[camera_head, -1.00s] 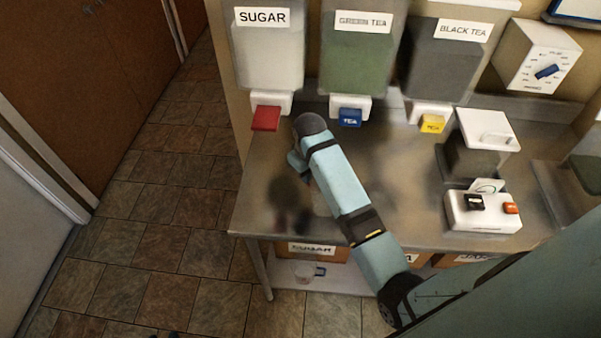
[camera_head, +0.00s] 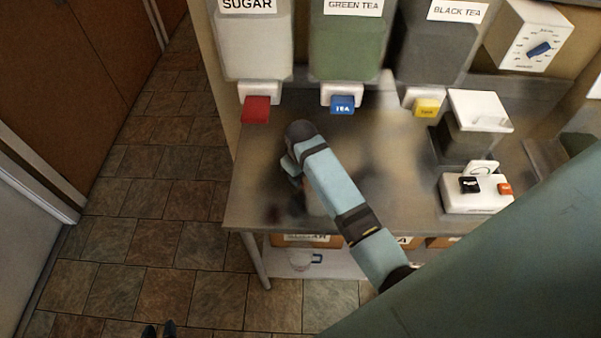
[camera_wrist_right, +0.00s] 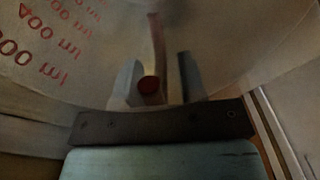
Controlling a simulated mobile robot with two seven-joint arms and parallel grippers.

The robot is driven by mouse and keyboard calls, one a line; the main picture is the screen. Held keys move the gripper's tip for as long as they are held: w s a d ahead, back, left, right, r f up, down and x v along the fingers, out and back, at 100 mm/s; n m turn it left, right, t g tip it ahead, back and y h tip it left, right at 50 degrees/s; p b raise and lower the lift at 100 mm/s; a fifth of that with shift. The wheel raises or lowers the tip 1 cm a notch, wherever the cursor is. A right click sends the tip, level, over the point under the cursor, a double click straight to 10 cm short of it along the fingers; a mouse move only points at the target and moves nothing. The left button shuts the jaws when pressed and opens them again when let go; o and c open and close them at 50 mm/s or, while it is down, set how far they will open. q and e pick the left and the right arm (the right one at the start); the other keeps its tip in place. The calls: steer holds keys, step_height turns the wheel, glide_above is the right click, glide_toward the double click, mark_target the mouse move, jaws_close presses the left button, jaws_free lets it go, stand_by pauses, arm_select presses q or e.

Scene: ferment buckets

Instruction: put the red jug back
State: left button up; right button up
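The red jug (camera_wrist_right: 50,50) fills the upper part of the right wrist view, a clear jug with red volume markings. Its handle (camera_wrist_right: 157,45) with a red round end stands between the two fingers of my right gripper (camera_wrist_right: 160,82). A gap shows between the handle and the right-hand finger, so the gripper looks open around the handle. In the head view my right arm reaches over the left part of the counter (camera_head: 250,190), and its wrist hides most of the gripper and the jug. My left gripper is not in view.
Sugar (camera_head: 253,45), green tea (camera_head: 350,45) and black tea (camera_head: 435,50) dispensers stand along the back. A white scale-like device (camera_head: 475,195) is at the right. Floor (camera_head: 150,220) is free at left.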

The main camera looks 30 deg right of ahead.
steer(key=shift+w, duration=0.1)
step_height(320, 180, up, 12)
steer(key=shift+r, duration=0.25)
steer(key=s+t, duration=0.3)
steer(key=s, duration=2.4)
steer(key=w+a+f+t+y, duration=0.1)
steer(key=w+a+f+t, duration=0.2)
steer(key=f, duration=0.4)
steer(key=w+a+f+t+y, duration=0.1)
steer(key=w+a+f+t, duration=0.1)
steer(key=f, duration=0.5)
steer(key=w+t, duration=0.1)
steer(key=t, duration=0.1)
steer(key=shift+w+a+f+t+y, duration=0.2)
steer(key=shift+a+t+y, duration=0.1)
steer(key=shift+a+y, duration=0.1)
